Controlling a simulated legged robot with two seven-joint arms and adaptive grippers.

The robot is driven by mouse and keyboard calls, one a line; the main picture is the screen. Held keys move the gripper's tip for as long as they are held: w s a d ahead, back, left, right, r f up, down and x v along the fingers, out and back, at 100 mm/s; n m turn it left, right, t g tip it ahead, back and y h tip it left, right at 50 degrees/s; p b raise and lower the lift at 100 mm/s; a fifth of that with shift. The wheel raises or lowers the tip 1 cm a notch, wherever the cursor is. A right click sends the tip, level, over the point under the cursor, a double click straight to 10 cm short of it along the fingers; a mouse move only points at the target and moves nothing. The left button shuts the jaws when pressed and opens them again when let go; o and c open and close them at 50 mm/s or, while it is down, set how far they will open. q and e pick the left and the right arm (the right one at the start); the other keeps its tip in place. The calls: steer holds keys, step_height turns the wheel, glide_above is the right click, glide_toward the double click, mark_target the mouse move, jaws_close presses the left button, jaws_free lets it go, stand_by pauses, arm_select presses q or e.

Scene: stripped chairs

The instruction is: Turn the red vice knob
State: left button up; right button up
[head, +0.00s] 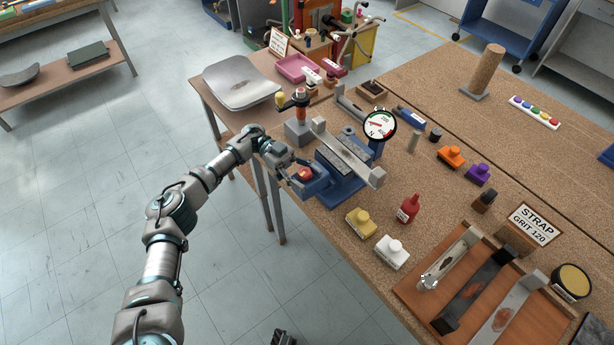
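The blue vice (345,185) stands at the near left edge of the cork-topped bench, with a long grey metal bar (345,152) lying across it. Its red knob (305,173) is at the vice's left end, facing the floor side. My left gripper (296,172) reaches in from the left, with its fingertips right at the red knob. The fingers are small and dark here, so I cannot tell whether they touch the knob or are closed on it. A dark piece at the bottom edge looks like the tip of my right gripper (284,338), mostly cut off.
A round dial gauge (380,123) stands behind the vice. A grey block with a red-and-black upright (299,132) is close beside my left gripper. Yellow (361,222) and white (391,252) knobbed blocks and a red bottle (408,208) sit right of the vice. Floor is open at left.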

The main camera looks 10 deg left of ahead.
arm_select(q)
steer(key=shift+s+d+r, duration=0.1)
steer(key=shift+s+d, duration=0.05)
steer(key=shift+d, duration=0.3)
arm_select(e)
steer(key=shift+d, duration=0.35)
